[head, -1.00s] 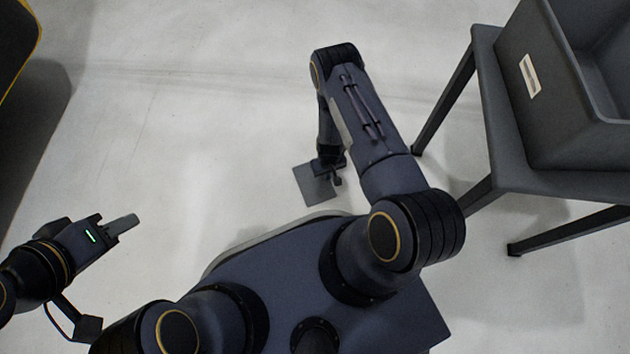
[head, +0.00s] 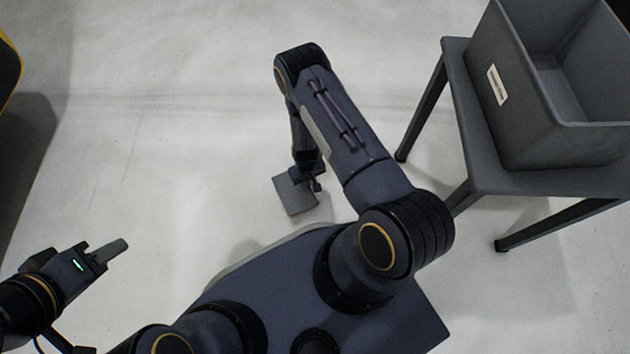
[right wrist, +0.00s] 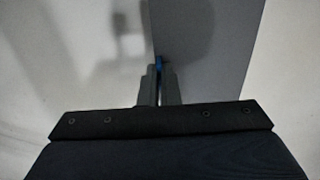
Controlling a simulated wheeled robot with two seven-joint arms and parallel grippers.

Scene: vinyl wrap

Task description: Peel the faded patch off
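A flat grey sheet, apparently the faded patch (head: 294,196), hangs at my right gripper (head: 316,180) in the head view, above the pale floor. In the right wrist view the patch (right wrist: 205,45) extends up and right from the right fingertips (right wrist: 159,75). These fingers are close together on its edge, with a small blue spot at their tips. My left gripper (head: 118,247) is at the lower left of the head view, its fingers together and empty, far from the patch. The surface the patch came from cannot be made out.
A dark grey table (head: 475,150) at the right bears an open grey bin (head: 530,120) with a white label (head: 497,85). A dark object with a yellow edge (head: 8,70) is cut off at the left. The floor (head: 180,130) between them is clear.

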